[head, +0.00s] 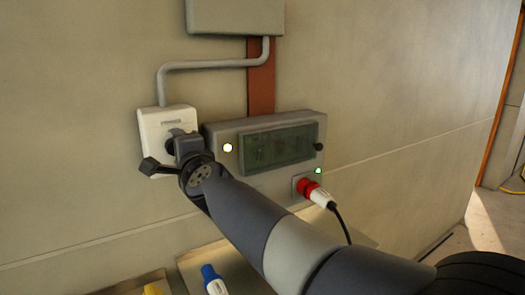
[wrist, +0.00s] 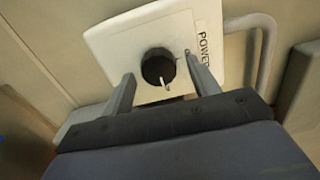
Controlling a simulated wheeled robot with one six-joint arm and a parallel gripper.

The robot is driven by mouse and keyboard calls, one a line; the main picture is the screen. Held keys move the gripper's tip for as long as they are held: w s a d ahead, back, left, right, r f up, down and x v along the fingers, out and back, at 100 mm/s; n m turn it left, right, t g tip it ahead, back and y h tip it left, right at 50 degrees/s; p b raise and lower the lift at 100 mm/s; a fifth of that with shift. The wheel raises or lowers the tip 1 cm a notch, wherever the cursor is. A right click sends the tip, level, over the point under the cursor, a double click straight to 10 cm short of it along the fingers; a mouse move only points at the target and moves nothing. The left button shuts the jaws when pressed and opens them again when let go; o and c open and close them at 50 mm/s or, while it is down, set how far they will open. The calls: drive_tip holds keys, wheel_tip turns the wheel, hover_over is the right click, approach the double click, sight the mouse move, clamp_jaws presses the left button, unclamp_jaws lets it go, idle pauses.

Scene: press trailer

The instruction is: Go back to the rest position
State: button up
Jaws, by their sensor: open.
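My gripper (wrist: 160,88) is open in the wrist view, its two fingers apart on either side of a black round knob (wrist: 158,66). The knob sits on a white box (wrist: 110,40) marked POWER, and a small white pointer line shows on it. I cannot tell whether the fingers touch the knob. In the head view the white box (head: 152,122) is on the wall, and my wrist covers part of its knob and lower right. My arm reaches in from the lower right.
A grey panel (head: 225,133) with a dark window (head: 275,148) and lit lamps is right of the white box. A red plug (head: 311,190) with a black cable sits in its socket. A conduit (head: 215,64) runs above. Blue (head: 212,275) and yellow (head: 152,290) connectors lie below.

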drive_tip(key=shift+s, duration=0.15)
drive_tip(key=v, duration=1.1)
drive_tip(key=w+a+n+p, duration=0.3)
drive_tip(key=w+a+n, duration=0.3)
drive_tip(key=n, duration=1.1)
drive_tip(key=w, duration=0.3)
drive_tip(key=shift+w+r+n, duration=0.2)
drive_tip(key=shift+n, duration=0.2)
drive_tip(key=shift+a, duration=0.1)
